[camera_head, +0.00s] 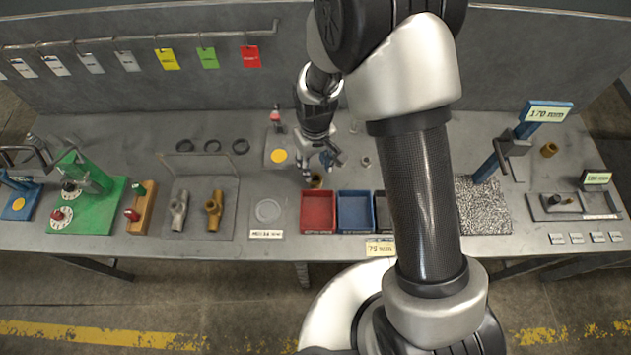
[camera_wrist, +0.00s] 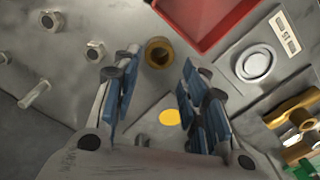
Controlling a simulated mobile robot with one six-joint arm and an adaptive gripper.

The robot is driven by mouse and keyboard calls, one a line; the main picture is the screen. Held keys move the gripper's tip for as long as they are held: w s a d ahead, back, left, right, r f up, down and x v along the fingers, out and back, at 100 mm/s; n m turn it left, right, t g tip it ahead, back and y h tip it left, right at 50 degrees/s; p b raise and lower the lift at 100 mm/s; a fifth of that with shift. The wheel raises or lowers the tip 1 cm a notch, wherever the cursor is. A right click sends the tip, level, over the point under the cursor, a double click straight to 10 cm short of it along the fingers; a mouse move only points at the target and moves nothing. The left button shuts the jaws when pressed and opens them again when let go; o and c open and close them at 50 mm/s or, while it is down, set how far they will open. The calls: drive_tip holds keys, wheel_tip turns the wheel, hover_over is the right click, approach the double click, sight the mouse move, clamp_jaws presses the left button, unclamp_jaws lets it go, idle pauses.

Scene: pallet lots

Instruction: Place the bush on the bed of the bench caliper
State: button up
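The bush, a short brass-coloured ring (camera_wrist: 158,53), stands on the bench between and just beyond my fingertips in the wrist view. In the head view the bush (camera_head: 317,181) shows just behind the red bin, partly under my gripper (camera_head: 314,165). My gripper (camera_wrist: 157,68) is open, with blue-padded fingers on either side and gaps to the bush. What looks like the bench caliper (camera_head: 575,207) lies at the far right, a flat grey bed with dark jaws and a small display. Another brass ring (camera_head: 548,150) stands behind it.
Red (camera_head: 318,212) and blue (camera_head: 355,212) bins stand in front of my gripper. Several nuts and a bolt (camera_wrist: 36,94) lie nearby. A blue-post gauge (camera_head: 487,166) on a speckled plate stands between my arm and the caliper. Valve bodies (camera_head: 213,210) lie left.

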sight(315, 178)
wheel_tip(315, 178, down, 7)
drive_tip(key=shift+r+b, duration=0.1)
drive_tip(key=shift+b, duration=1)
drive_tip(key=shift+c, duration=0.4)
clamp_jaws()
drive_tip(key=shift+r, duration=0.1)
